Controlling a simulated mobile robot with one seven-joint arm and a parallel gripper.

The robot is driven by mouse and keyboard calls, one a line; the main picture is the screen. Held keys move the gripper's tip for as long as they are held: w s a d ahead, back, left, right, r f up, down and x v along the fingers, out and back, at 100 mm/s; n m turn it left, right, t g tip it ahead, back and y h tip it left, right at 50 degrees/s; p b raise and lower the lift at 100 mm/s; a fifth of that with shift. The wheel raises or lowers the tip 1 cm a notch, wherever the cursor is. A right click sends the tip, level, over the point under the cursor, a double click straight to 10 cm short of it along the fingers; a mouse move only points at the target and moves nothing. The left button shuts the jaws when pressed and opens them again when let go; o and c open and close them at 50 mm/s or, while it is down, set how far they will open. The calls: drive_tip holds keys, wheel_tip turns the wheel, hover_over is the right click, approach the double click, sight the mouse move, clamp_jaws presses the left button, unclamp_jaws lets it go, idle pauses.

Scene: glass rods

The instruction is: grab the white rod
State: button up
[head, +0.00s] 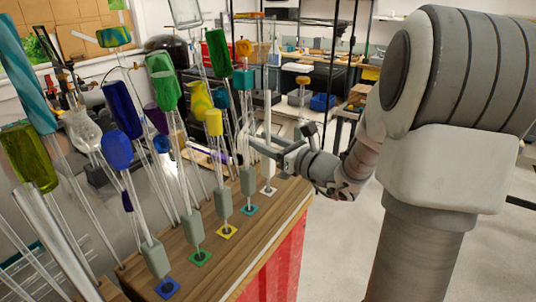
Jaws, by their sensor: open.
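The white rod (267,115) stands upright at the far end of the front row, on a white square (268,190) on the wooden bench top. My gripper (262,148) reaches in from the right at about the rod's mid-height. Its jaws are open. The fingers overlap the rod in the picture and hide part of it. I cannot tell whether the rod is between the fingers or touching them.
Many more glass rods crowd the left. The wooden bench top (262,231) has red sides. The floor on the right is clear.

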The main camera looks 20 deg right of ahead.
drive_tip(key=shift+x, duration=0.75)
clamp_jaws()
drive_tip(key=shift+r, duration=0.1)
